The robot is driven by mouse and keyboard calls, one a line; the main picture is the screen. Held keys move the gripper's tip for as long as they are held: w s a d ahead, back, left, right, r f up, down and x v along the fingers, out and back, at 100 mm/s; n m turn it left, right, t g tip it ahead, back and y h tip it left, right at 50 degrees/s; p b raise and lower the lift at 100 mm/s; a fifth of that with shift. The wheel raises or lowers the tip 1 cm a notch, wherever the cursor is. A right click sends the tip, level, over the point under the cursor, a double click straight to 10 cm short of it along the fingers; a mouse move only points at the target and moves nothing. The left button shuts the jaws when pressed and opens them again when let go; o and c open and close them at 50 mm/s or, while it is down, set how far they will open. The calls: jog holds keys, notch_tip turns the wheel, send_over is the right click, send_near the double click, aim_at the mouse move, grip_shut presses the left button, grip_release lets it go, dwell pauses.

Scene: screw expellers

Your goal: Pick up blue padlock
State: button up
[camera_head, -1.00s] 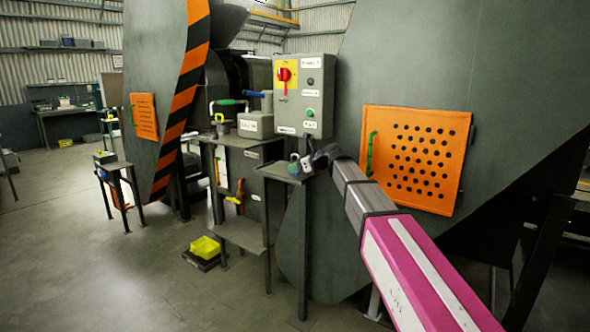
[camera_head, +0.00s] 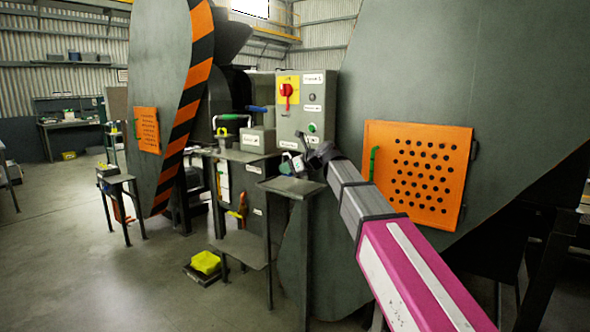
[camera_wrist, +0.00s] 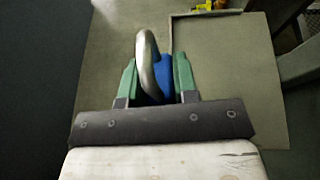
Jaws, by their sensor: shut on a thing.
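The blue padlock (camera_wrist: 166,75) shows in the wrist view between the two green fingertips of my gripper (camera_wrist: 155,82). Its silver shackle (camera_wrist: 146,58) stands up on the left side, and most of its body is hidden by the fingers. My gripper is shut on it. In the head view my gripper (camera_head: 293,163) is small, above the top of a narrow dark stand (camera_head: 290,187) in front of the control box. The padlock is too small there to make out clearly, but it appears held a little above the stand.
The grey control box (camera_head: 306,100) with a red switch stands close behind my gripper. A perforated orange panel (camera_head: 418,172) on the large machine is to the right. Open floor lies at left.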

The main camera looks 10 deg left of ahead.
jog(key=s+a, duration=0.5)
jog(key=s, duration=0.8)
jog(key=shift+a, duration=0.15)
